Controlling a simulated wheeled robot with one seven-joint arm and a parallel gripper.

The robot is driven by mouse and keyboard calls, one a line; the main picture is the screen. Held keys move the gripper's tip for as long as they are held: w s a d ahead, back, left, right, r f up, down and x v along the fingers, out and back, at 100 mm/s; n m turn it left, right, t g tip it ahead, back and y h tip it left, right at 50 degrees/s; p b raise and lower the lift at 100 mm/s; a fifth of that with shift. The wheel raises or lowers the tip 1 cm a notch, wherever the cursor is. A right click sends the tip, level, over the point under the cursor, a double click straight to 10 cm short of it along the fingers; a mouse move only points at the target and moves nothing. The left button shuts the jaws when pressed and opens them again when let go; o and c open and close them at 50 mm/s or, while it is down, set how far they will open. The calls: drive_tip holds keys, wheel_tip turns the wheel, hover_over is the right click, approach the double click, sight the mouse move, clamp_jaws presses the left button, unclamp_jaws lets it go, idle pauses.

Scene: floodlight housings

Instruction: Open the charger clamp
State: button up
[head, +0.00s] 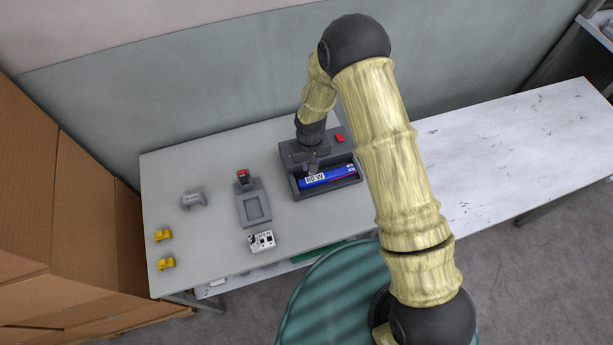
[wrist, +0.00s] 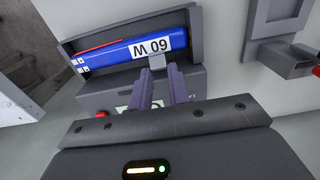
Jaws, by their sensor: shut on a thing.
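The clamp (wrist: 157,62) is a small grey lever whose end sits at the battery's near edge by the label. My gripper (wrist: 161,82) reaches down over the charger, with its two fingers on either side of the clamp, shut on it. The fingers hide the clamp's lower part and some of the charger's front display.
A red button (head: 339,138) is on the charger. Left of it stand a grey fixture (head: 241,211) with an empty recess, a white block (head: 261,241), a grey controller-shaped part (head: 193,199) and two yellow parts (head: 162,235). The white table (head: 510,150) at right is clear.

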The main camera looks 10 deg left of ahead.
drive_tip(key=shift+a, duration=0.1)
drive_tip(key=shift+w+a+r, duration=0.15)
drive_tip(key=shift+w+a, duration=0.05)
drive_tip(key=shift+w, duration=0.25)
drive_tip(key=shift+w+a, duration=0.25)
drive_tip(key=shift+w, duration=0.05)
idle(0.3)
drive_tip(key=shift+w+a+b, duration=0.15)
drive_tip(key=shift+w+b, duration=0.1)
drive_tip(key=shift+b, duration=0.15)
drive_tip(key=shift+w+a, duration=0.1)
clamp_jaws()
drive_tip(key=shift+w+a, duration=0.15)
drive_tip(key=shift+w, duration=0.25)
drive_tip(key=shift+c, duration=1)
unclamp_jaws()
